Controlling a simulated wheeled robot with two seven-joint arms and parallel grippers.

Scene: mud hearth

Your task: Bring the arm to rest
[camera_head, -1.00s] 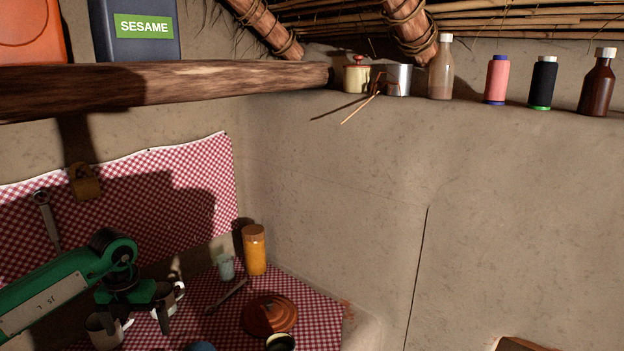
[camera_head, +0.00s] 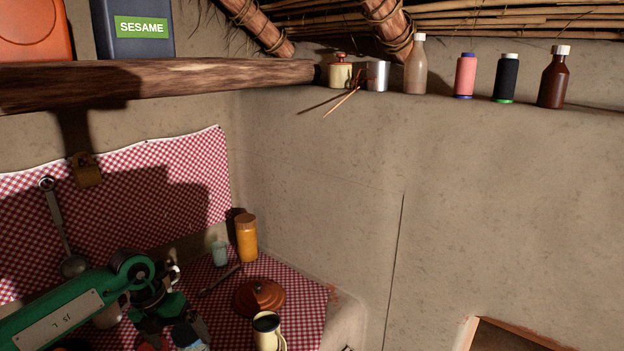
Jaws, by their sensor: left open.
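My left arm, green with black joints, comes in from the lower left. My left gripper (camera_head: 172,335) hangs low over the checked cloth with its black fingers apart. A blue-grey thing (camera_head: 188,336) shows close by the fingers; I cannot tell whether they touch it. A mug (camera_head: 108,316) is partly hidden behind my arm. My right gripper is not in view.
A ladle (camera_head: 60,233) hangs on the wall. The mud wall (camera_head: 300,190) bounds the right side.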

